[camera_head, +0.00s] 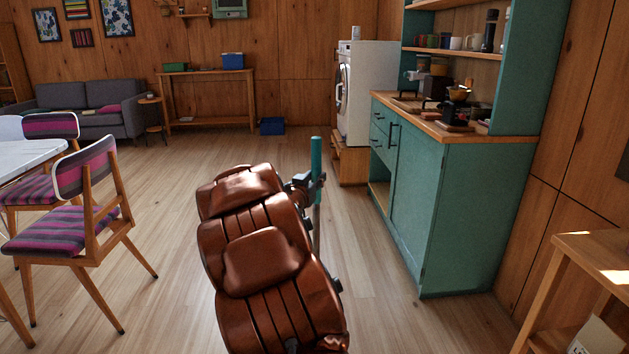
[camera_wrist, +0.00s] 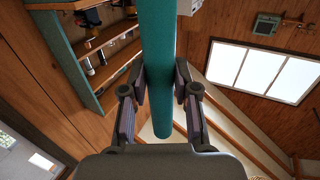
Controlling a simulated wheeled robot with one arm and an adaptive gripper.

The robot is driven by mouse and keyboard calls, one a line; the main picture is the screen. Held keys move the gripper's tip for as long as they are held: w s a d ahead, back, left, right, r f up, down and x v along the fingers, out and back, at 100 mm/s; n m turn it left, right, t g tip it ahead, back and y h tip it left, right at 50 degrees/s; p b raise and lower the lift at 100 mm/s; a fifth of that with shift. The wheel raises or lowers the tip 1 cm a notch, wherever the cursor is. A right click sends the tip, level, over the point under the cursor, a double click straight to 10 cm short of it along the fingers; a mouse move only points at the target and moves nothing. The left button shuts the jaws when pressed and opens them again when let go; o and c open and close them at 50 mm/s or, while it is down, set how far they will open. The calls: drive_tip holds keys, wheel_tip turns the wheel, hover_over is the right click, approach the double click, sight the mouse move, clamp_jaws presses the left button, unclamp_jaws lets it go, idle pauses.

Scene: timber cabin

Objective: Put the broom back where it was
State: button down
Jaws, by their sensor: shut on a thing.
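The broom (camera_head: 316,158) shows in the head view as a thin upright handle with a teal upper end, just right of my brown arm. My gripper (camera_head: 318,182) is at the handle, below its teal top end; my arm hides part of it. In the wrist view the teal broom handle (camera_wrist: 158,60) runs from the top edge down between the two fingers of my gripper (camera_wrist: 159,85), which are shut on it. The broom's lower end and head are hidden or out of view.
A teal kitchen cabinet (camera_head: 455,215) stands to the right, with a white appliance (camera_head: 375,90) behind it. A wooden side table (camera_head: 590,250) is at the lower right. Striped chairs (camera_head: 85,205) and a white table (camera_head: 25,160) are at left. The floor ahead is clear.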

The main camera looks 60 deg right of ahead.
drive_tip(key=shift+f, duration=0.1)
drive_tip(key=c, duration=0.9)
unclamp_jaws()
drive_tip(key=shift+o, duration=0.2)
drive_tip(key=shift+a, duration=0.1)
drive_tip(key=p+v, duration=0.1)
drive_tip(key=v, duration=1)
drive_tip(key=shift+a+p, duration=0.4)
drive_tip(key=shift+s, duration=0.1)
